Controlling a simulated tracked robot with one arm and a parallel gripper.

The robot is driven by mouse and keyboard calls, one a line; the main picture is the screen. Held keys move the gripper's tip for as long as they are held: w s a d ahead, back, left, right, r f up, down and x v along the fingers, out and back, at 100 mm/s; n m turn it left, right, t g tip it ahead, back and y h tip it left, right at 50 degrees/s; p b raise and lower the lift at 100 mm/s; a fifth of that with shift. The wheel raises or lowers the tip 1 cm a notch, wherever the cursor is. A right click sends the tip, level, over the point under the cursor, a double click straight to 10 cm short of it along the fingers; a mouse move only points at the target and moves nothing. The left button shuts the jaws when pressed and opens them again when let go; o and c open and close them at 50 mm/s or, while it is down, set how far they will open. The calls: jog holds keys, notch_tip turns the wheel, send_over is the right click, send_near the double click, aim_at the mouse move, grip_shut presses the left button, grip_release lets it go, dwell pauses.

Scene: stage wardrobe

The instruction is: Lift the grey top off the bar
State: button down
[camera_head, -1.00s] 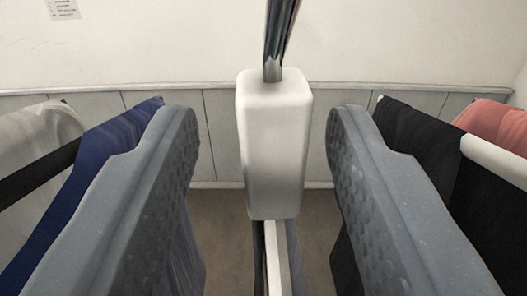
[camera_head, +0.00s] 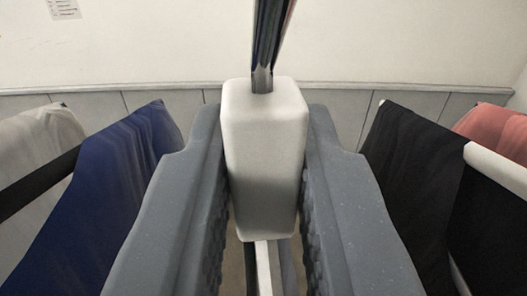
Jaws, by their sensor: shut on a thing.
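My gripper (camera_head: 265,165) is shut on a white block (camera_head: 264,150), with one grey finger pressed against each side. A shiny metal stem (camera_head: 271,45) rises from the top of the block and leaves the picture at the top. Below the block, a narrow white strip (camera_head: 263,265) with a grey edge (camera_head: 287,268) beside it shows between the fingers. The fingers hide most of what hangs there, so I cannot tell the garment's shape. The bar above is out of view.
At the left hang a blue garment (camera_head: 105,190) and a pale grey one (camera_head: 35,140), with a dark rod (camera_head: 35,185) between them. At the right hang a black garment (camera_head: 405,165) and a pink one (camera_head: 495,130), with a white rod (camera_head: 497,165). A pale wall (camera_head: 400,45) stands behind.

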aim_at(260, 73)
jog(key=shift+r+p, duration=1.05)
jog(key=shift+r, duration=0.45)
jog(key=shift+s, duration=0.2)
jog(key=shift+s+d+b, duration=0.15)
jog(key=shift+s+b, duration=1.2)
jog(key=shift+s, duration=0.6)
jog(key=shift+s+d+b, duration=0.15)
jog(key=shift+s+b, duration=1.2)
jog(key=shift+s, duration=0.55)
jog(key=shift+s, duration=0.4)
jog(key=s+d+b, duration=0.1)
jog(key=s+d, duration=0.1)
jog(key=s, duration=2.1)
jog(key=s+d+b, duration=0.1)
jog(key=s, duration=2.3)
jog(key=shift+d, duration=0.4)
